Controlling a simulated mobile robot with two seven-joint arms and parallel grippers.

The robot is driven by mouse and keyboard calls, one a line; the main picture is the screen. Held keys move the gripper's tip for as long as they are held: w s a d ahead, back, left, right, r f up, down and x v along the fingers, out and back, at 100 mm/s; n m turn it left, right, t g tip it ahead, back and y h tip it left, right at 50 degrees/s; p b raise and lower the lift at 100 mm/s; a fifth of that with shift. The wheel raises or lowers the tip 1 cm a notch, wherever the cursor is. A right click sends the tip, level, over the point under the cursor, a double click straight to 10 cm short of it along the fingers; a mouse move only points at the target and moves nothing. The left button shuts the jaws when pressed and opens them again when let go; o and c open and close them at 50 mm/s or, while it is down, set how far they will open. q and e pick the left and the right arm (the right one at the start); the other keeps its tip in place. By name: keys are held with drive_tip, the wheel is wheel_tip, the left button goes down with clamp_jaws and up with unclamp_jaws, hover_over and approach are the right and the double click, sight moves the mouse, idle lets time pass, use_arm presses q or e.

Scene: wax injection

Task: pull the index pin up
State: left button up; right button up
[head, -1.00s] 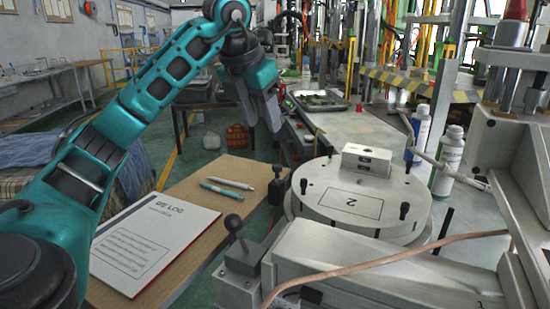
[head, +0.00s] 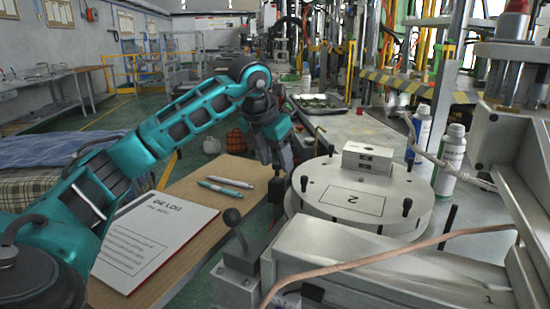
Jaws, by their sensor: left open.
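The index pin appears to be the small dark post (head: 276,188) at the left edge of the round numbered plate (head: 325,209). Its top is close under or behind my left gripper (head: 276,158), so I cannot see it clearly. My left gripper points down just above this post, open, with nothing seen between its fingers. I cannot tell whether the fingers touch the post. My right gripper is not in view.
A ball-topped lever (head: 233,219) stands on a grey block in front. A metal block (head: 367,158) sits on the plate, which carries several black pegs. A copper-coloured tube (head: 400,256) crosses the foreground. A logbook (head: 155,240) and pens (head: 226,188) lie at left.

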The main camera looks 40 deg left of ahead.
use_arm(q)
drive_tip(key=shift+c, duration=0.4)
drive_tip(key=c, duration=0.4)
clamp_jaws()
